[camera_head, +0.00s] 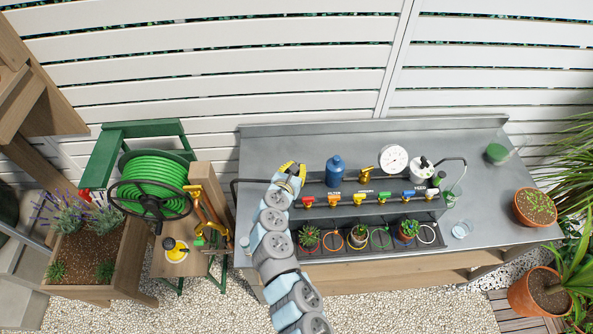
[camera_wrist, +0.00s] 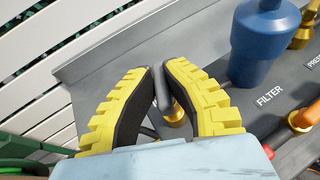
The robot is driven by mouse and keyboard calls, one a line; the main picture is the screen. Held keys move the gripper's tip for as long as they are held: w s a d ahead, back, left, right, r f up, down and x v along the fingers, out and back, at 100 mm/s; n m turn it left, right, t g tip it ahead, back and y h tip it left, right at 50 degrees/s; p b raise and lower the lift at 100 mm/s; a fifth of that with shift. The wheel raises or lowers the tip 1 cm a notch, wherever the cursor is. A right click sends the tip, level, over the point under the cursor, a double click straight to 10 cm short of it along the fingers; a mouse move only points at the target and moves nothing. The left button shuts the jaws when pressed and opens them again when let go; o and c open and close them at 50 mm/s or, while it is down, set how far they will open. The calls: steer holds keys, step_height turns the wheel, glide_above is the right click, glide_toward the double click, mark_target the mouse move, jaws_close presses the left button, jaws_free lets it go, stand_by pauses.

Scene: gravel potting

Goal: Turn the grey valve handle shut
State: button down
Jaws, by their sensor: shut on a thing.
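My gripper (camera_head: 292,169) is at the left end of the grey manifold on the bench, left of the blue filter bottle (camera_head: 335,170). In the wrist view, its yellow, black-padded fingers (camera_wrist: 160,78) are closed on the grey valve handle (camera_wrist: 161,90). The handle is a dark grey bar between the pads, with brass valve body (camera_wrist: 176,112) beside it at the right finger. The fingers hide much of the handle, so its exact angle is hard to tell. In the head view the handle is hidden by my gripper.
Several coloured valves stand in a row along the manifold, with a red one (camera_head: 308,201) nearest my gripper. A round gauge (camera_head: 393,159) stands behind. Potted plants sit in a black tray (camera_head: 372,248) in front. A green hose reel (camera_head: 155,186) is to the left.

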steer(key=m+g+h+b, duration=0.2)
steer(key=m+h+b, duration=0.1)
steer(key=shift+a+f+m+h, duration=0.1)
steer(key=shift+f+m+h, duration=0.1)
steer(key=shift+m+h, duration=0.1)
steer(key=m+g+h+b, duration=0.1)
steer(key=m+b, duration=0.1)
steer(key=b, duration=0.1)
steer(key=shift+h, duration=0.3)
steer(key=m+g+h+b, duration=0.1)
steer(key=g+b, duration=0.1)
steer(key=shift+b, duration=0.35)
steer(key=shift+r+m+g+h+b, duration=0.1)
steer(key=shift+m+g+h+b, duration=0.95)
steer(key=shift+b, duration=1.75)
steer(key=shift+d+m+g+b, duration=0.25)
steer(key=shift+m+g+b, duration=1.15)
steer(key=shift+b, duration=2.55)
steer(key=shift+a+m+g+h+b, duration=0.1)
steer(key=shift+m+g+h+b, duration=0.2)
steer(key=shift+b, duration=0.8)
steer(key=shift+r, duration=0.1)
steer(key=c, duration=1.1)
jaws_free()
